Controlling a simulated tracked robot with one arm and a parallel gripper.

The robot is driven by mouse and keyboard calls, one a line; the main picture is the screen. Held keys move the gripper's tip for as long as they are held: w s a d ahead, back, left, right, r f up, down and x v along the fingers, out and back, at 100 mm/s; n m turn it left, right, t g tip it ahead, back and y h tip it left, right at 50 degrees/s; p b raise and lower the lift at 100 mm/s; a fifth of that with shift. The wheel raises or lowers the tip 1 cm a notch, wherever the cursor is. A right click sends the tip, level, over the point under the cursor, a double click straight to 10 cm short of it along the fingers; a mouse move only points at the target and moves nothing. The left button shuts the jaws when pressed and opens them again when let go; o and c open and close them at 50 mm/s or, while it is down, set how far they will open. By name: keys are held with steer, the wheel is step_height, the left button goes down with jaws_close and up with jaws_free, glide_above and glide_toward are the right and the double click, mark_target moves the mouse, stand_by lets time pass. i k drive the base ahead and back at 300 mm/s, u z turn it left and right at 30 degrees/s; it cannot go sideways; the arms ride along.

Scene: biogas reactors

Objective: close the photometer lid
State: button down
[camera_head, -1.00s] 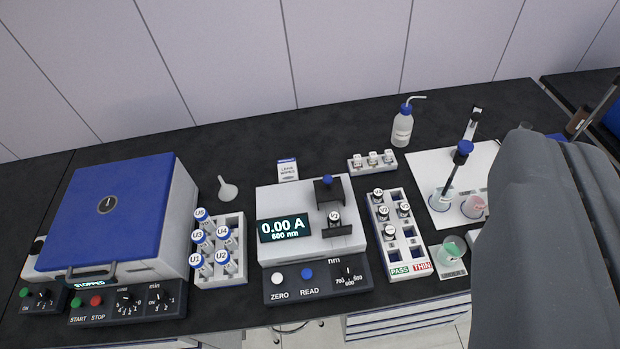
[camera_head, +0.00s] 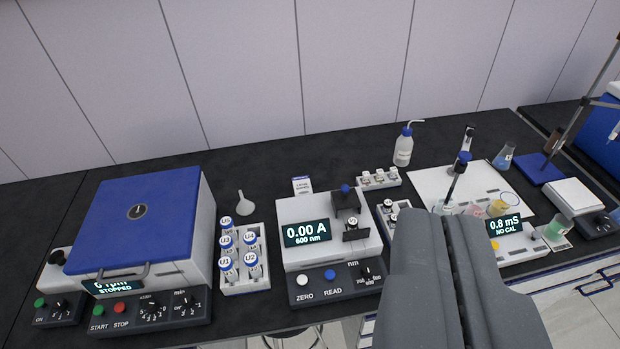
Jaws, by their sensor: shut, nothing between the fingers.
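The photometer (camera_head: 330,254) stands mid-bench, a white box with a dark front panel. Its display (camera_head: 307,232) reads 0.00 A, 600 nm. Its dark lid (camera_head: 345,199) with a blue knob stands raised at the back of the sample well. A vial marked V2 (camera_head: 352,224) sits in the well in front of the lid. My gripper (camera_head: 450,222) is shut and empty, at the lower right of the picture. It is right of the photometer and apart from the lid, and it hides part of the vial rack and bench.
A centrifuge with a blue lid (camera_head: 140,212) stands at the left, beside a rack of blue-capped tubes (camera_head: 243,283). A partly hidden vial rack (camera_head: 387,226) is right of the photometer. Behind are a wash bottle (camera_head: 403,149) and a small vial holder (camera_head: 379,181). A meter (camera_head: 505,226) and beakers stand at the right.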

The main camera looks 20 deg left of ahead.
mark_target(346, 198)
steer(key=u, duration=0.2)
steer(key=i, duration=1)
steer(key=z, duration=0.05)
